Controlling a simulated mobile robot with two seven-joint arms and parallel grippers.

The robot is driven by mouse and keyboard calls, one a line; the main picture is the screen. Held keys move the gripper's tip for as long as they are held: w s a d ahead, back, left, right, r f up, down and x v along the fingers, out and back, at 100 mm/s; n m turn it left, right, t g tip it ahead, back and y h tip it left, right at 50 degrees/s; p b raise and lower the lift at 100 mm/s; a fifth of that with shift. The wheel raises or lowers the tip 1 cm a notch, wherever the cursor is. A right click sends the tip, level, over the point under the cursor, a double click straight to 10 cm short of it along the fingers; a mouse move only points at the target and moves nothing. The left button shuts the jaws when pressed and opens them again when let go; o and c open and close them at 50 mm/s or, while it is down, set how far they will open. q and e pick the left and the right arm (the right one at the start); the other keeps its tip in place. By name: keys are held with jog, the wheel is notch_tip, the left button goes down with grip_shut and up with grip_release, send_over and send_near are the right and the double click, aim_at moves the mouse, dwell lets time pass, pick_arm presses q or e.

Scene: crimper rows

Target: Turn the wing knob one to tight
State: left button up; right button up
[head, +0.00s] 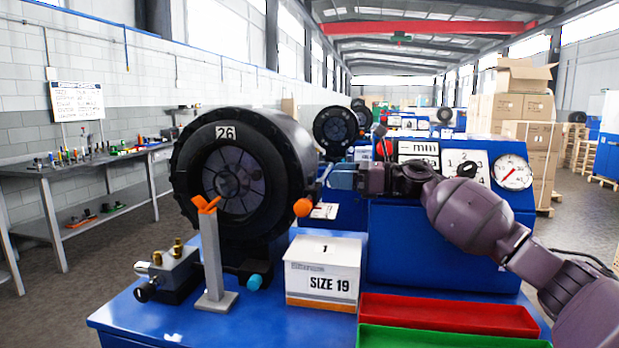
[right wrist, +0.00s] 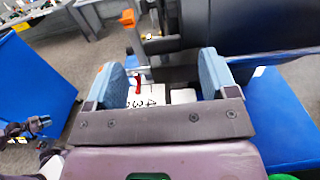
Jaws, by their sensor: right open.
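My right gripper (head: 332,174) reaches left across the bench in front of the blue panel. In the right wrist view the two blue fingers (right wrist: 161,64) stand wide apart with nothing held. Between them and beyond is a white surface (right wrist: 147,98) with dark print and a small red part (right wrist: 138,83), apart from the fingers; I cannot tell whether this is the wing knob. On the panel, a black knob (head: 467,170) sits on a white numbered plate, right of the gripper. No knob is clearly marked as wing knob one, and no tight mark is readable.
A large black crimper head (head: 240,170) marked 26 stands left of my gripper. An orange ball (head: 302,207) sits at its lower right. The SIZE 19 box (head: 322,280), a grey post (head: 213,255) and a red tray (head: 450,314) occupy the bench front. A gauge (head: 512,172) is on the panel.

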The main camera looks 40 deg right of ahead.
aim_at(312, 174)
jog(key=x, duration=0.5)
jog(key=shift+w+a+f+b, duration=0.1)
jog(key=shift+w+a+b, duration=0.05)
jog(key=shift+w+b, duration=0.2)
pick_arm(q)
jog(key=shift+w+d+f, duration=0.1)
jog(key=shift+w+f, duration=0.3)
jog(key=shift+f, duration=0.05)
pick_arm(e)
jog(key=shift+w+a, duration=0.45)
